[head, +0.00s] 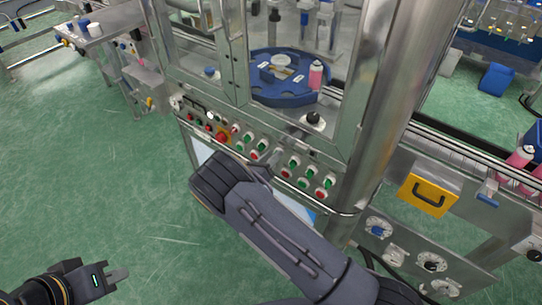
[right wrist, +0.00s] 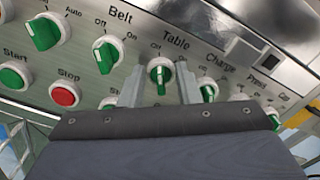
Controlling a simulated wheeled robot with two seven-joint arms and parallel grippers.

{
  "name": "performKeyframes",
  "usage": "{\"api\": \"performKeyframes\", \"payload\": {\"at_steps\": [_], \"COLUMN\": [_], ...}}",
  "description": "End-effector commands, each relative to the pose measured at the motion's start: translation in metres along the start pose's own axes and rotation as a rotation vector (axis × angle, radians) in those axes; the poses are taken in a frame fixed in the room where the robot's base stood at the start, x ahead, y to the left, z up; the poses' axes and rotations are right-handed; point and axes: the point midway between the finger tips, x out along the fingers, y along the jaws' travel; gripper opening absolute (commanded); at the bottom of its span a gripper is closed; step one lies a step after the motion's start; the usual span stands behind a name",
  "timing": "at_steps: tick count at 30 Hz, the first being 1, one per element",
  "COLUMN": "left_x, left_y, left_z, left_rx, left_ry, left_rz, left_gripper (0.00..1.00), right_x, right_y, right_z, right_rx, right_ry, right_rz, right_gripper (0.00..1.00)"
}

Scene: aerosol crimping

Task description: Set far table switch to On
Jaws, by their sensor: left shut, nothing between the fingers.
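The green Table switch (right wrist: 160,74) is in the right wrist view, on a grey panel under the printed word "Table". My right gripper (right wrist: 160,88) is open, one finger on each side of this switch, with gaps visible beside the knob. In the head view, my right arm covers part of the control panel (head: 213,133), and its fingertips are hard to make out. My left gripper (head: 118,275) is shut and empty at the lower left, over the floor.
The green Belt switch (right wrist: 107,54) is left of the Table switch, and the Charge switch (right wrist: 207,90) is close to its right. A red Stop button (right wrist: 65,94) is lower left. Above the panel, a blue rotary table (head: 283,93) carries a pink can (head: 315,75).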

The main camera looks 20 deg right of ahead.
Motion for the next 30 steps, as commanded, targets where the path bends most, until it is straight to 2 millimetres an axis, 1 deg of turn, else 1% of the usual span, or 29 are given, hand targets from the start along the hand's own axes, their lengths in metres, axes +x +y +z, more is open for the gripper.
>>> {"api": "performKeyframes", "payload": {"at_steps": [3,4,10,11,17,22,26,30], "left_x": [0.000,0.000,0.000,0.000,0.001,0.005,0.013,0.025], "left_y": [0.000,0.000,0.000,0.000,0.000,-0.002,-0.006,-0.011], "left_z": [0.000,0.000,0.000,0.000,0.000,0.003,0.006,0.013], "left_rx": [0.000,0.000,0.000,0.000,0.000,0.000,0.000,0.000], "left_ry": [0.000,0.000,0.000,0.000,0.000,0.000,0.000,0.000], "left_rz": [0.000,0.000,0.000,0.000,0.000,0.000,0.000,0.000], "left_gripper": [0.00,0.00,0.00,0.00,0.00,0.00,0.00,0.00], "right_x": [0.000,0.000,0.000,0.000,0.000,0.000,-0.001,-0.001], "right_y": [0.000,0.000,0.000,0.000,0.000,0.001,0.001,0.001], "right_z": [0.000,0.000,0.000,0.000,0.000,-0.002,-0.003,-0.004], "right_rx": [0.000,0.000,0.000,0.000,0.003,0.030,0.085,0.179], "right_ry": [0.000,0.000,0.001,0.001,0.001,0.001,0.001,0.000], "right_rz": [0.000,0.000,0.000,0.000,0.000,0.000,0.000,-0.001], "right_gripper": [0.30,0.27,0.01,0.00,0.00,0.00,0.00,0.00]}}
